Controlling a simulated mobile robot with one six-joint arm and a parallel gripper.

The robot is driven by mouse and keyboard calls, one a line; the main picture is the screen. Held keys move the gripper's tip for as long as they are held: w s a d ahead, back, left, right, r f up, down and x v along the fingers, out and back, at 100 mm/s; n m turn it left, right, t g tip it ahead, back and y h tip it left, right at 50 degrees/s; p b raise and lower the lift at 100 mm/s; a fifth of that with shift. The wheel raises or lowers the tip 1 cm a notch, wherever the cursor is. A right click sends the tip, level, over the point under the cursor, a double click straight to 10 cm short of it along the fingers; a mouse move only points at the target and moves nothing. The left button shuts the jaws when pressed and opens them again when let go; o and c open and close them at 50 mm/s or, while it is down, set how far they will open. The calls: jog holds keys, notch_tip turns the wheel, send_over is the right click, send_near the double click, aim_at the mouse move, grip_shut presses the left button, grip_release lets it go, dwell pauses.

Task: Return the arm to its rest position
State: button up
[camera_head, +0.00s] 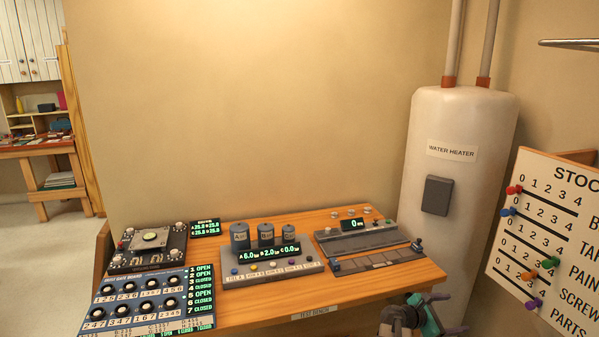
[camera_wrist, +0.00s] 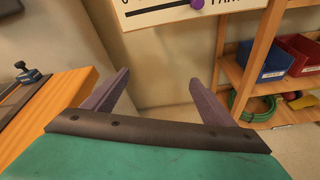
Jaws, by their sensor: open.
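My gripper (camera_head: 428,306) is low at the bottom right of the head view, just off the right front corner of the test bench. In the wrist view my gripper (camera_wrist: 160,78) shows two grey fingers spread wide apart, with nothing between them. Beyond the fingers are pale wall and floor. Most of my arm is hidden below the bottom edge of the head view.
The wooden test bench (camera_head: 372,291) carries several panels and devices. A white water heater (camera_head: 455,190) stands behind its right end. A stock board (camera_head: 555,245) with coloured pegs is at right. In the wrist view, a wooden shelf (camera_wrist: 237,75) holds blue and red bins.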

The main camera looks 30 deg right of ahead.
jog(key=w+a+f+m+y, duration=0.3)
jog(key=a+f+y, duration=0.1)
jog(key=a+f, duration=1.05)
jog(key=w+a+f+m+y, duration=0.35)
jog(key=a+f, duration=0.75)
jog(key=a, duration=0.7)
jog(key=s+a+f+m+g+y, duration=0.1)
jog(key=s+a+f+y, duration=0.1)
jog(key=a, duration=0.8)
jog(key=s+a+f+m+g+y, duration=0.1)
jog(key=s+a+f+m+y, duration=0.1)
jog(key=s+a+f, duration=0.2)
jog(key=s+a+f+m+y+b, duration=0.1)
jog(key=s+a+f, duration=0.3)
jog(key=a, duration=1.3)
jog(key=s+m+y, duration=0.1)
jog(key=s, duration=0.2)
jog(key=shift+s+a+g+y, duration=0.2)
jog(key=shift+a+g+y, duration=0.05)
jog(key=shift+g+y, duration=0.15)
